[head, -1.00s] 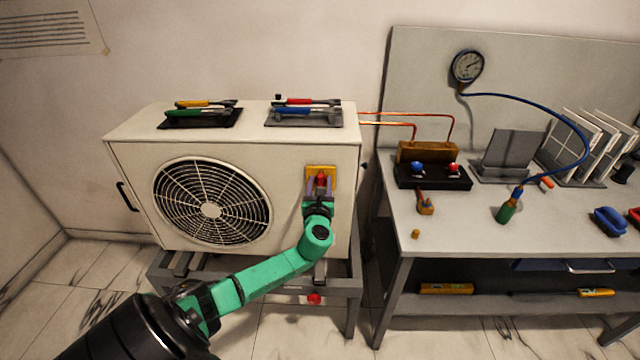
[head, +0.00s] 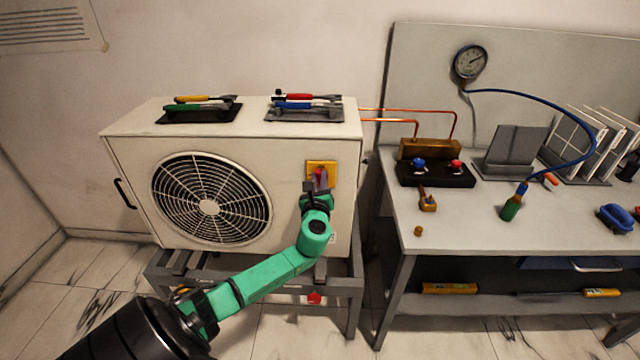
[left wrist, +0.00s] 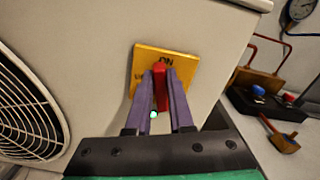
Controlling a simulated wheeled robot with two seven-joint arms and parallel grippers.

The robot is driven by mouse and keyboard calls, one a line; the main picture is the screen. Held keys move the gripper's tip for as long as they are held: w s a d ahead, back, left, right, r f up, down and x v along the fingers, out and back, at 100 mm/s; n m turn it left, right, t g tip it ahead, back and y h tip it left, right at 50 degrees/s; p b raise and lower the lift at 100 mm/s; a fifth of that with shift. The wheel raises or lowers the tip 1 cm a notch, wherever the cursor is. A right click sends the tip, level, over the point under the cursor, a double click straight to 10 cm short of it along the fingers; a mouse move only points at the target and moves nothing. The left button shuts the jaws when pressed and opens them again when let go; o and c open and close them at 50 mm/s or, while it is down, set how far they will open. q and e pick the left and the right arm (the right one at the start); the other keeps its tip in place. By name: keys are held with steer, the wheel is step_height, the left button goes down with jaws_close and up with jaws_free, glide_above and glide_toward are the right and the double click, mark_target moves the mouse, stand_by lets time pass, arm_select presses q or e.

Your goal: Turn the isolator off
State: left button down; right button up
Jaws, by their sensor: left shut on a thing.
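The isolator is a yellow plate (head: 331,167) with a red handle (head: 319,178) on the front of the white fan unit (head: 130,150). In the left wrist view, the plate (left wrist: 184,62) reads "ON" at its top; a second label at its left is partly hidden. My left gripper (head: 319,182) is shut on the red handle, its purple fingers on both sides of it. The handle (left wrist: 160,78) stands nearly upright in the wrist view while the plate looks tilted; its exact angle is hard to tell. A small green light (left wrist: 153,115) shows between the fingers. My right gripper is out of view.
The fan grille (head: 210,200) lies left of the gripper. Tool trays (head: 200,115) rest on top of the unit. At right, a workbench (head: 470,225) carries a manifold with blue and red knobs (head: 437,172), and a gauge (head: 471,62) hangs on its back panel.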

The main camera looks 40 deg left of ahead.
arm_select(q)
steer(key=shift+s+a+f+n+b, duration=0.15)
steer(key=shift+f+n+b, duration=0.2)
steer(key=shift+n+b, duration=1.75)
steer(key=shift+s+a+f+n+b, duration=0.1)
steer(key=shift+a+f+n+b, duration=0.15)
steer(key=shift+n+b, duration=1.85)
steer(key=shift+s+a+f+n+b, duration=0.15)
steer(key=shift+f+n+b, duration=0.6)
steer(key=shift+n, duration=2.35)
steer(key=shift+r+b, duration=0.35)
steer(key=c, duration=0.8)
jaws_free()
steer(key=shift+r, duration=0.1)
steer(key=shift+d, duration=0.1)
